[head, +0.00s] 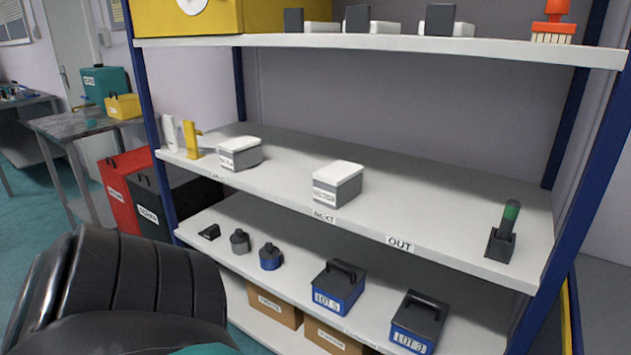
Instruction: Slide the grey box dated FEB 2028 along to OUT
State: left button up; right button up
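Two grey boxes with white lids stand on the middle shelf (440,215). One grey box (338,188) stands behind the NEXT label (323,215). The other grey box (240,154) stands further left, behind another small label on the shelf edge. Each box has a white label on its front, but the print is too small for me to read a date. The OUT label (400,244) is on the shelf edge to the right of NEXT, and the shelf behind it is bare. Neither of my grippers is in view.
A black holder with a green-banded handle (508,220) stands at the shelf's right end. White and yellow upright pieces (192,140) stand at its left end. Blue posts and the upper shelf (330,41) frame the space. A large black ribbed form fills the lower left.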

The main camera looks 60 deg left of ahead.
aim_at(334, 184)
jog(key=u, duration=1.8)
jog(key=i+j+z, duration=0.2)
jog(key=j+z, duration=0.15)
jog(key=j, duration=0.6)
jog(key=i+j+z, duration=0.1)
jog(key=j+z, duration=0.2)
jog(key=j, duration=0.65)
jog(key=j+z, duration=0.35)
jog(key=j, duration=0.6)
